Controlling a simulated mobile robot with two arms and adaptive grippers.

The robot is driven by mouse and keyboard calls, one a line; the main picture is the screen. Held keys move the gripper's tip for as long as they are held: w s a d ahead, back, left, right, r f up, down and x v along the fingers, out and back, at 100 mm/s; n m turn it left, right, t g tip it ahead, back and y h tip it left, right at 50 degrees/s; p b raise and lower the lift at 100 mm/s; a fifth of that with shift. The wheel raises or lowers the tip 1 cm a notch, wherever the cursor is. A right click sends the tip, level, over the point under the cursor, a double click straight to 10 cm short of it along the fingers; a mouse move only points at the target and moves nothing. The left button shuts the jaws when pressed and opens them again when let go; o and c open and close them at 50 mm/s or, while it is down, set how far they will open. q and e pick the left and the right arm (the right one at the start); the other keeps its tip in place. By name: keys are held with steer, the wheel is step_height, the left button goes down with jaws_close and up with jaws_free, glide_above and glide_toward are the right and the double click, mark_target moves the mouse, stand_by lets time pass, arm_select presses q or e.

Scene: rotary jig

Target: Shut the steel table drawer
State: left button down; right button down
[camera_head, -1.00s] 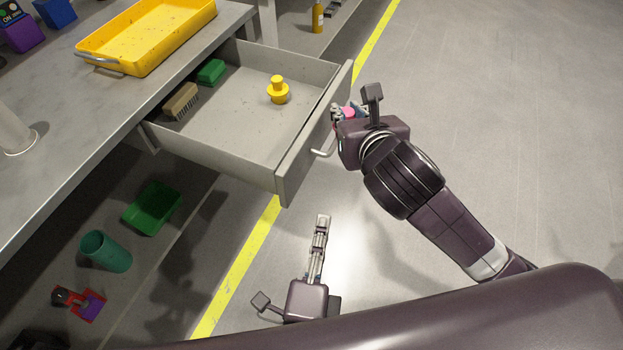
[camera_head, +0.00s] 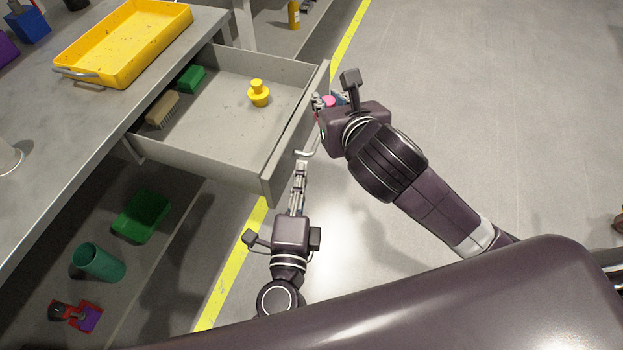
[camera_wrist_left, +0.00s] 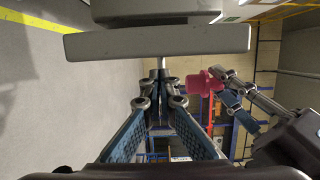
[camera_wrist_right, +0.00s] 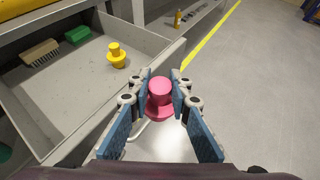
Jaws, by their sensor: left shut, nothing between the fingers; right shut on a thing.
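The grey steel drawer (camera_head: 215,125) stands pulled out from the table. Its front panel (camera_head: 297,135) carries a bar handle (camera_head: 306,154). My left gripper (camera_head: 301,166) is shut and empty, its fingertips close to the handle. In the left wrist view the shut fingertips (camera_wrist_left: 160,76) are just below the drawer front (camera_wrist_left: 160,42); I cannot tell whether they touch the handle. My right gripper (camera_head: 322,101) is beside the far end of the front panel, shut on a pink knobbed piece (camera_wrist_right: 160,98), which also shows in the head view (camera_head: 329,101).
The drawer holds a brush (camera_head: 162,110), a green block (camera_head: 191,78) and a yellow knobbed piece (camera_head: 259,92). A yellow tray (camera_head: 125,45) sits on the tabletop. A green bin (camera_head: 142,215) and a teal cup (camera_head: 98,262) are below.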

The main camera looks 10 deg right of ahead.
mark_target(165, 142)
arm_select(q)
steer(key=shift+w+a, duration=0.35)
steer(key=shift+a, duration=0.15)
steer(key=w+a, duration=0.6)
steer(key=a, duration=0.3)
steer(key=w+a, duration=0.6)
steer(key=a, duration=0.3)
steer(key=w+a, duration=0.6)
steer(key=a, duration=0.3)
steer(key=shift+w+a, duration=0.35)
steer(key=shift+a, duration=0.05)
steer(key=shift+a+r, duration=0.1)
steer(key=shift+a, duration=0.05)
steer(key=shift+w+a, duration=0.1)
steer(key=shift+w, duration=0.05)
